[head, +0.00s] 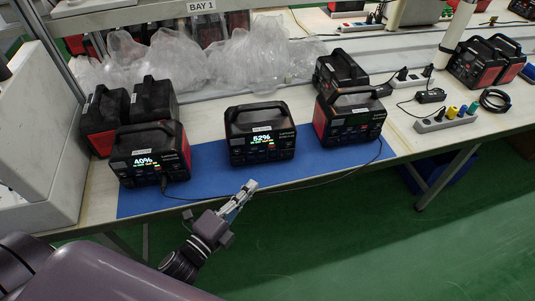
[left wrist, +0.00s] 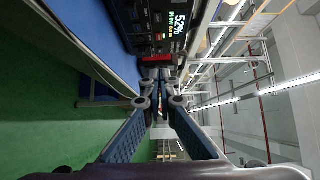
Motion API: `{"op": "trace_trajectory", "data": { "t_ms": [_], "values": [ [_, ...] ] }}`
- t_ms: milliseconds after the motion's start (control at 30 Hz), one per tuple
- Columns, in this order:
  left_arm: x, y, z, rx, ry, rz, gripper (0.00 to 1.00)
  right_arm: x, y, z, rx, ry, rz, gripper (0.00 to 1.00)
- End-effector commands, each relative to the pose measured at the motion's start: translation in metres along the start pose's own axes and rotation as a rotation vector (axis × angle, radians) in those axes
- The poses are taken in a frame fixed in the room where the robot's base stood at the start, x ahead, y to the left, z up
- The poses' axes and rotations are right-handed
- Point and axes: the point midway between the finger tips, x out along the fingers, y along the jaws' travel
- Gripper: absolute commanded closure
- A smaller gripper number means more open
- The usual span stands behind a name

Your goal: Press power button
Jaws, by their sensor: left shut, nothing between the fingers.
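Three power stations stand along the blue mat (head: 205,192) on the bench. The middle one (head: 261,133) has a lit screen reading 52%; it also shows in the left wrist view (left wrist: 160,22) at the top. The left one (head: 148,153) has a lit screen reading 40% and a cable at its front. The right one (head: 350,117) shows no lit reading that I can make out. My left gripper (head: 250,186) is shut and empty, in front of and below the middle power station, apart from it in the head view. Its fingers also show in the left wrist view (left wrist: 157,80). The power button is too small to tell. My right gripper is not in view.
Clear plastic bags (head: 200,60) and more power stations stand behind. A black cable runs across the mat's front. A power strip (head: 446,120) and plugs lie at the right. Green floor (head: 350,240) is open before the bench.

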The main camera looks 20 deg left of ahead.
Motion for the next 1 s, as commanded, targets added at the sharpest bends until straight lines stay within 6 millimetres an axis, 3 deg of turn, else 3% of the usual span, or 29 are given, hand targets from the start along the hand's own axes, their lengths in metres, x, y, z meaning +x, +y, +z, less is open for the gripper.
{"op": "trace_trajectory", "data": {
  "t_ms": [567,733,1000],
  "values": [
    [0.101,-0.003,0.001,0.0,-0.001,-0.001,1.0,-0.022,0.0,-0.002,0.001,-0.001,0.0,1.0],
    [0.117,-0.001,0.02,0.0,-0.001,0.001,1.0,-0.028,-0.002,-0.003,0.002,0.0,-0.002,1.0],
    [0.124,0.0,0.029,-0.001,0.0,0.001,1.0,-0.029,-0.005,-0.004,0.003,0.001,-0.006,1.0]
  ]
}}
